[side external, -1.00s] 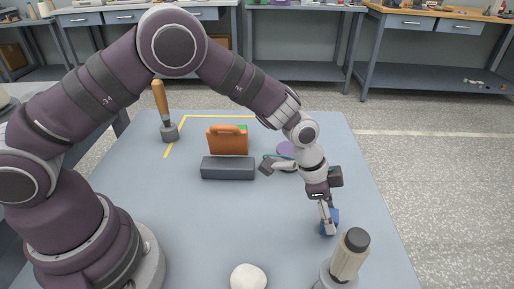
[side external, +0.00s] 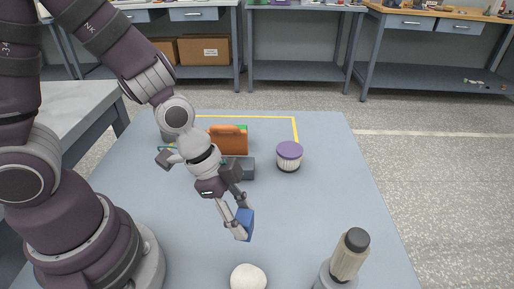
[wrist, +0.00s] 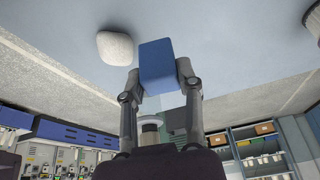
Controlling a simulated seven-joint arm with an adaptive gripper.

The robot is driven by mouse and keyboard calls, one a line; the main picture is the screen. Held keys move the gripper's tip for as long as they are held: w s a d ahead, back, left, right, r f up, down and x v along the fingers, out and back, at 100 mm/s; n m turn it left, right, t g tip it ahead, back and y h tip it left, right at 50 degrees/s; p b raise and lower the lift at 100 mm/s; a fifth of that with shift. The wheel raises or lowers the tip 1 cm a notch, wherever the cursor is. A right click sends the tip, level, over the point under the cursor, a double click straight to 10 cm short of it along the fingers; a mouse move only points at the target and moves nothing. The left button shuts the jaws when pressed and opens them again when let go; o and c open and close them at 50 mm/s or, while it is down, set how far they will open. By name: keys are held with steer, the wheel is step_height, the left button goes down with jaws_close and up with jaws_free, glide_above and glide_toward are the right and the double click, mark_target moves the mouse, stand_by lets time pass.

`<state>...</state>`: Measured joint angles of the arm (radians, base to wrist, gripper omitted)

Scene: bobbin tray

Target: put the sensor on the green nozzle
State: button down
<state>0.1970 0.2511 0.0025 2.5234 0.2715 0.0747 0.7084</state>
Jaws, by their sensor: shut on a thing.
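My gripper (side external: 238,218) is shut on a blue block (side external: 245,226), which appears to be the sensor, and holds it tilted over the grey-blue table. In the wrist view the blue block (wrist: 158,60) sits between the two fingertips (wrist: 157,78). A small green patch (side external: 241,127) shows just behind the orange case (side external: 230,141) at the back of the table. Most of it is hidden, and I cannot tell whether it is the green nozzle.
A purple-lidded jar (side external: 289,157) stands right of a dark grey box (side external: 249,169), which my arm partly hides. A white rounded object (side external: 248,277) and a dark-capped bottle (side external: 350,256) are at the front. A yellow line (side external: 296,128) marks the back area. The right middle is clear.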

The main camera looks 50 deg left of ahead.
steer(key=w+a+r+n, duration=0.2)
steer(key=w+a+n, duration=0.15)
steer(key=w, duration=0.55)
step_height(320, 180, up, 8)
steer(key=n+t+y, duration=0.2)
steer(key=n+y, duration=0.2)
steer(key=n, duration=0.3)
glide_above(245, 125)
steer(key=s, duration=0.2)
steer(key=shift+n, duration=0.25)
step_height(245, 125, down, 9)
steer(key=shift+f, duration=0.3)
steer(key=c, duration=0.7)
jaws_free()
steer(key=shift+f, duration=0.15)
steer(key=shift+c, duration=0.2)
